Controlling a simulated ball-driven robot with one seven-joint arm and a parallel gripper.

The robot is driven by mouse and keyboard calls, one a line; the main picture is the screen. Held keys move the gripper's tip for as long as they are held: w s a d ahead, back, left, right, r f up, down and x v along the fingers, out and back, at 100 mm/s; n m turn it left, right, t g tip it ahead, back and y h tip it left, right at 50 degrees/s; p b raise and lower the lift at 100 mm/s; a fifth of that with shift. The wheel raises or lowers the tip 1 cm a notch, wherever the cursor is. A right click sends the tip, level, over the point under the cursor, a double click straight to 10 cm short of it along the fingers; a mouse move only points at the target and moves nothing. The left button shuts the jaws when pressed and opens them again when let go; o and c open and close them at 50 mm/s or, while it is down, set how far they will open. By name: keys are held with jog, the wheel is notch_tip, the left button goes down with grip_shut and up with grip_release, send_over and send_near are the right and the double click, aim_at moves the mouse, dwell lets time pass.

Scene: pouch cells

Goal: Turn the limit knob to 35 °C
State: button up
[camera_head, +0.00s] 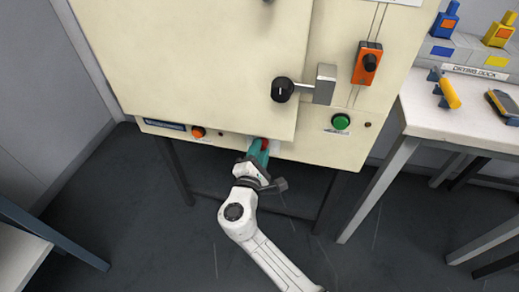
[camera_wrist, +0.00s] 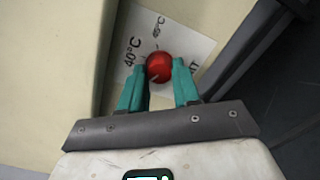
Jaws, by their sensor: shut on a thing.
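The limit knob is a small round red knob (camera_wrist: 159,68) with a pale pointer mark, on a white dial label (camera_wrist: 192,45). In the wrist view, "40°C" reads to the left of the knob, and a smaller marking above it looks like "45°C". Other lettering to the right is partly hidden by a finger. My gripper (camera_wrist: 160,85) has its two teal fingers shut on the red knob, one on each side. In the head view, my gripper (camera_head: 260,150) reaches the lower front panel, and the red knob (camera_head: 264,142) shows at its tip.
The cream cabinet (camera_head: 200,60) has a black handle knob (camera_head: 283,89), an orange switch box (camera_head: 367,64), a green button (camera_head: 341,121) and an orange-red button (camera_head: 198,131). A white table (camera_head: 420,115) with a drying dock stands at the right.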

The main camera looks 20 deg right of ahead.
jog(key=shift+a+f, duration=0.1)
dwell(0.3)
jog(key=o, duration=1.1)
jog(key=shift+c, duration=0.2)
jog(key=shift+s, duration=0.1)
jog(key=p+v, duration=0.1)
jog(key=v, duration=0.9)
jog(key=shift+s+a+p, duration=0.2)
jog(key=shift+s+p, duration=0.05)
jog(key=shift+p, duration=0.1)
